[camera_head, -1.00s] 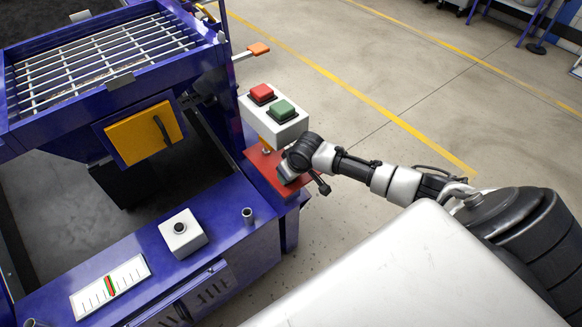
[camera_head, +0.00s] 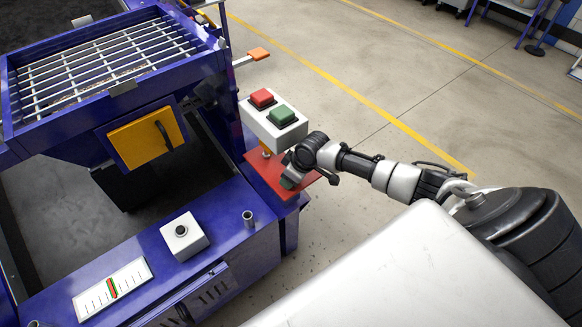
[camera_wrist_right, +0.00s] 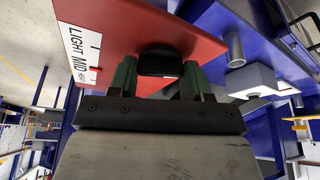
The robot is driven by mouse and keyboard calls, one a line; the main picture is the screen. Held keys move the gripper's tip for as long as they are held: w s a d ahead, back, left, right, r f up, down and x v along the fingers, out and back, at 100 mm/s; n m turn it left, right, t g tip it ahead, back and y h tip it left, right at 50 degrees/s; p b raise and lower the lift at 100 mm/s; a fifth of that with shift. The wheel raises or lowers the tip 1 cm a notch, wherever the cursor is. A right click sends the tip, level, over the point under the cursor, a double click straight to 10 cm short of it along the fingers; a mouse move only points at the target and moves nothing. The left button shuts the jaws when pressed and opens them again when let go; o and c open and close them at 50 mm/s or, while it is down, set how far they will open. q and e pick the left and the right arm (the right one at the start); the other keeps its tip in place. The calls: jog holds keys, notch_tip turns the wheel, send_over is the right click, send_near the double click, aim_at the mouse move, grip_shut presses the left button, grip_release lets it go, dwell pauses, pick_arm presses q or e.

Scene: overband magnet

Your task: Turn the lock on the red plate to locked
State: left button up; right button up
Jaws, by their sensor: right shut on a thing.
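The red plate (camera_head: 260,173) sits at the corner of the blue machine, below a white button box. In the right wrist view, the red plate (camera_wrist_right: 120,32) has a black knob (camera_wrist_right: 160,62) and a white label (camera_wrist_right: 80,50) reading "LIGHT MID" plus a partly hidden word. My right gripper (camera_head: 288,184) is at the plate. Its green fingers (camera_wrist_right: 158,78) are shut on the black knob, one on each side. The knob's pointer or setting cannot be made out. The head view hides the knob behind the gripper. My left gripper is not in view.
The white box has a red button (camera_head: 262,97) and a green button (camera_head: 282,115), close above my right wrist. A small white box with a black button (camera_head: 181,231) and a short metal post (camera_head: 248,216) stand on the blue ledge. Open floor lies to the right.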

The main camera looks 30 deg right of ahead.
jog(key=o, duration=0.9)
